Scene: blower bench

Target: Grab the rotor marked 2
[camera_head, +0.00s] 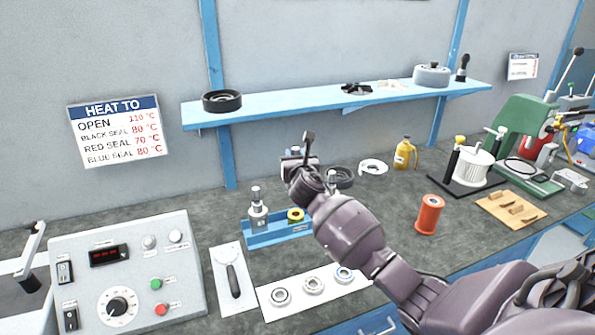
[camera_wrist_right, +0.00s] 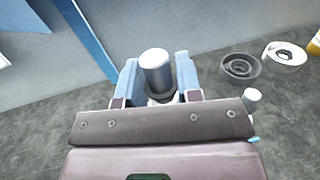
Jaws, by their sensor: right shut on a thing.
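My right gripper (camera_head: 300,157) is raised above the blue tray (camera_head: 262,240), near its back edge. In the head view this shaft (camera_head: 309,141) looks dark. I cannot read any mark on it, and its lower part is hidden. A second rotor (camera_head: 257,212) stands upright at the left end of the tray. My left gripper is out of view.
A white mat with several ring bearings (camera_head: 313,285) lies in front of the tray. A control box (camera_head: 125,275) stands at left. An orange spool (camera_head: 429,214) and a yellow bottle (camera_head: 404,155) stand at right. A blue shelf (camera_head: 300,103) runs along the wall behind.

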